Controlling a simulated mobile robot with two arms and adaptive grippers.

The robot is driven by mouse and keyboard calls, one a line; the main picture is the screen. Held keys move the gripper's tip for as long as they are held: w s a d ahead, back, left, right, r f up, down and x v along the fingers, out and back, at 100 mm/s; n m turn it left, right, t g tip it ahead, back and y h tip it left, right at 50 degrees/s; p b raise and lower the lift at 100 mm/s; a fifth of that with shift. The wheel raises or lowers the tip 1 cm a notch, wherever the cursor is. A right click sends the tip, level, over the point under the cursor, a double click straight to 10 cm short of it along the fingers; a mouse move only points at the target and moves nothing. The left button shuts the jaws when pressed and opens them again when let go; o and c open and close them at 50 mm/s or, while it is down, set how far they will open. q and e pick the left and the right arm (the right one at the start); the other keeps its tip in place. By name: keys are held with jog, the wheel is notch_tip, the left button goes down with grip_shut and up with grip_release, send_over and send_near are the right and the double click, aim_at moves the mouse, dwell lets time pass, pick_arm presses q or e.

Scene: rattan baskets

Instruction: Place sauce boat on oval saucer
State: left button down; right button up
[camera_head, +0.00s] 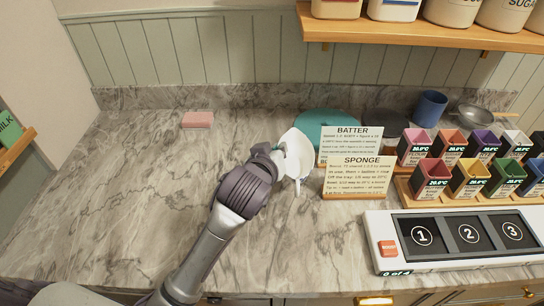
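A glossy white piece (299,154), which looks like the sauce boat, is at the middle of the counter, left of the cards, and looks tilted. A narrow part of it points down toward the front. My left gripper (277,152) is against its left side. The fingers are mostly hidden by the wrist and the white piece, so their grip is unclear. A flat teal round or oval piece (312,122) lies behind, partly covered by the cards; I cannot tell if it is the oval saucer. No other saucer shows clearly. My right gripper is out of view.
BATTER (351,133) and SPONGE (358,176) cards stand just right of the white piece. Farther right are a rack of coloured boxes (470,165), a numbered panel (455,238), a blue cup (430,108) and a pan. A pink block (197,119) lies back left. The left counter is mostly clear.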

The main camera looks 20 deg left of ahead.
pick_arm(q)
jog(key=shift+w+a+f+p, duration=0.25)
jog(key=shift+w+a+f, duration=0.5)
jog(key=shift+f, duration=0.55)
jog(key=shift+w+a+f+p, duration=0.2)
jog(key=shift+w+a+f, duration=0.55)
jog(key=shift+f, duration=0.55)
jog(key=shift+w+a+f+p, duration=0.25)
jog(key=shift+w+a+f, duration=0.5)
jog(key=shift+f, duration=0.55)
jog(key=shift+f, duration=0.15)
jog(key=c, duration=1.3)
grip_release()
jog(key=shift+s, duration=0.1)
